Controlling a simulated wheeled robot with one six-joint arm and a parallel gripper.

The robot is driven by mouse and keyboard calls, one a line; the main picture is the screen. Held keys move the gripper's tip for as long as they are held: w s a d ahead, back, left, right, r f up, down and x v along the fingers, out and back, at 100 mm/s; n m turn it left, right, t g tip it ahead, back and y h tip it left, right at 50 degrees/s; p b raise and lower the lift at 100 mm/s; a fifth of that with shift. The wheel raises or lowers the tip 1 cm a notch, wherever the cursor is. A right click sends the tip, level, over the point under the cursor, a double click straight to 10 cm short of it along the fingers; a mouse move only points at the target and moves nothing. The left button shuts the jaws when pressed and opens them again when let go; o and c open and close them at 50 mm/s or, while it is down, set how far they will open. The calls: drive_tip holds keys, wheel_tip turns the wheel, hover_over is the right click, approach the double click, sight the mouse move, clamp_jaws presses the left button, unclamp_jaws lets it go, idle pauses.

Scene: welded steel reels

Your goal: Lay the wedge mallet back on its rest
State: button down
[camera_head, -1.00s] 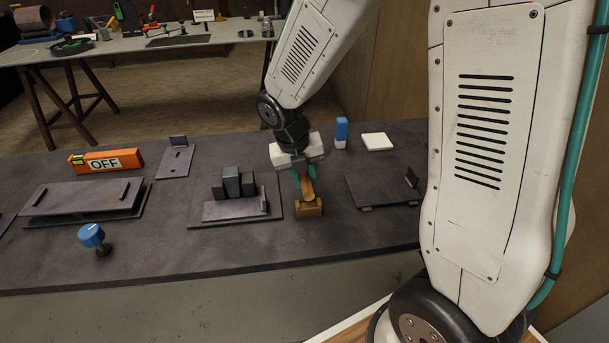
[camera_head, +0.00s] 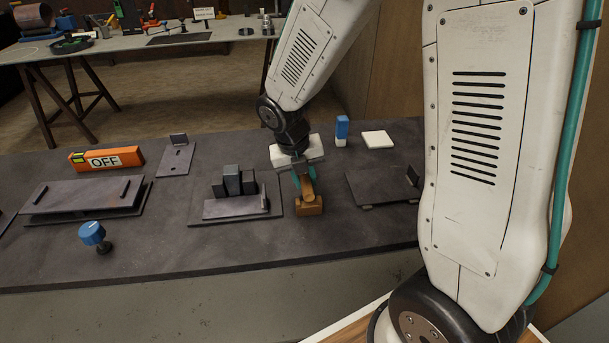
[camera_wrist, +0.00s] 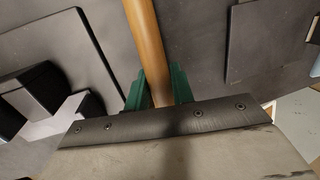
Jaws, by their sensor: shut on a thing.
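The wedge mallet (camera_head: 310,206) has a tan-brown head and a wooden handle. In the head view its head is low at the table top, right of the wedge block; I cannot tell whether it touches the table. My gripper (camera_head: 304,180) is shut on the handle from above. In the wrist view the handle (camera_wrist: 146,38) runs between the green fingers of my gripper (camera_wrist: 159,90), and the mallet head is out of sight. A dark plate with a small upright bracket (camera_head: 388,186) lies to the right. I cannot tell for sure which fixture is the rest.
Left of the mallet, a dark base plate (camera_head: 274,206) carries several upright dark blocks (camera_head: 232,181). A blue knob (camera_head: 91,234), an orange OFF box (camera_head: 106,159), a blue-and-white bottle (camera_head: 342,131) and a white pad (camera_head: 377,140) stand around. The front table strip is mostly clear.

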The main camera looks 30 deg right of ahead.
drive_tip(key=shift+f, duration=0.45)
drive_tip(key=c, duration=1.1)
unclamp_jaws()
drive_tip(key=v, duration=0.8)
